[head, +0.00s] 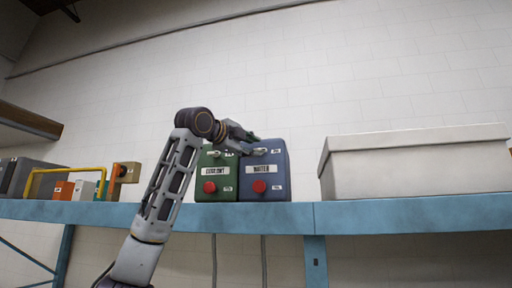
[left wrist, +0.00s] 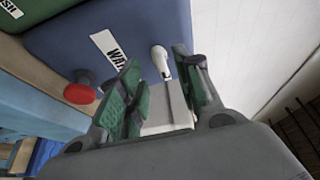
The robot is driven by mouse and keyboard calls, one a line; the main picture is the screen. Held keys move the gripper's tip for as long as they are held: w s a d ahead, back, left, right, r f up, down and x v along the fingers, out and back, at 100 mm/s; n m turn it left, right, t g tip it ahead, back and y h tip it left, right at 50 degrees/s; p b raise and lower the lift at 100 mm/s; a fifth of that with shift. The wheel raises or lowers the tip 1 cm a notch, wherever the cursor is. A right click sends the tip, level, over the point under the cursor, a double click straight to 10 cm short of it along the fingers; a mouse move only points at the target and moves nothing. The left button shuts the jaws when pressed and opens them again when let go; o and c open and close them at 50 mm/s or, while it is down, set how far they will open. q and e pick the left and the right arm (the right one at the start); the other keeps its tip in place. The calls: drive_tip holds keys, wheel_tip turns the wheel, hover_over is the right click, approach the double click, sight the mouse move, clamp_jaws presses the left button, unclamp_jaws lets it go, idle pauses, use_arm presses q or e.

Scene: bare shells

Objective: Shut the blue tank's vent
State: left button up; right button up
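The blue tank (head: 272,182) stands on a blue shelf, with a label reading WATER and a red knob (head: 259,186) low on its front. Its white vent lever (left wrist: 160,57) shows near the top of its front in the left wrist view. My left gripper (head: 256,146) is at the upper front of this tank and partly covers the vent in the head view. In the left wrist view its green-padded fingers (left wrist: 161,92) are apart, with the lever's end just beyond or between the tips. I cannot tell whether they touch it. My right gripper is out of view.
A green tank (head: 216,178) with its own red knob and white lever stands against the blue tank's left side. A large pale lidded box (head: 415,165) is to the right on the shelf (head: 400,217). Small boxes and a yellow frame (head: 65,169) are at left.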

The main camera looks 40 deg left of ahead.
sight(258, 150)
use_arm(q)
drive_tip(key=shift+w+a+p, duration=0.2)
drive_tip(key=shift+w+p, duration=0.15)
drive_tip(key=shift+w, duration=1.3)
clamp_jaws()
